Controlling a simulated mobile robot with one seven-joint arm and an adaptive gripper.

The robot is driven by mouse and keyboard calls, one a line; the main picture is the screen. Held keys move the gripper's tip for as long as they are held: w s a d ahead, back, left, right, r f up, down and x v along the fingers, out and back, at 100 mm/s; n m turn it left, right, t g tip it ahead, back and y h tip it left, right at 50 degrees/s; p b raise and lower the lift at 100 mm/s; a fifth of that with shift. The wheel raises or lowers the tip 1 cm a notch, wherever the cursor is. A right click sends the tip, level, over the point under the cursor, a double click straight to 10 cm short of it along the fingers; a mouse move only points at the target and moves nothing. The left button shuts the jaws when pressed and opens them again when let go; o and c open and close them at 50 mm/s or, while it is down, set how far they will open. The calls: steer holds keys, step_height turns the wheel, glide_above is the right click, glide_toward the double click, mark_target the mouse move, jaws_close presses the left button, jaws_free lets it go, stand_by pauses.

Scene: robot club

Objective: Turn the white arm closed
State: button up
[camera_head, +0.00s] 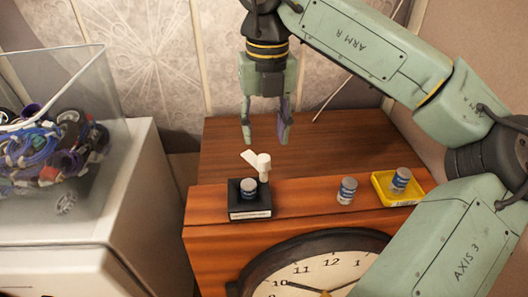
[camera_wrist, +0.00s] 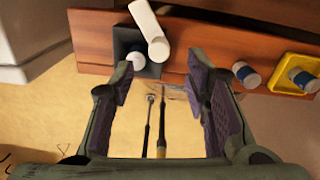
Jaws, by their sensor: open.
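The white arm (camera_head: 257,162) stands on a small black base (camera_head: 249,213) at the front left of the wooden cabinet top. It has a short upright post and a lever slanting up to the left. A small blue-and-white can (camera_head: 248,189) sits on the base beside the post. My gripper (camera_head: 265,138) is open and empty, pointing down above the cabinet top, apart from the white arm.
Another can (camera_head: 347,190) stands to the right on the cabinet (camera_head: 300,150), and a third (camera_head: 400,178) stands in a yellow tray (camera_head: 384,196). A round clock (camera_head: 320,272) is below on the front. A clear bin (camera_head: 60,140) of parts is at left.

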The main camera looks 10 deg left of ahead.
mark_target(264, 157)
step_height(264, 157, down, 7)
steer(key=shift+a+p, duration=0.1)
steer(key=shift+p, duration=0.45)
steer(key=shift+c, duration=0.5)
jaws_close()
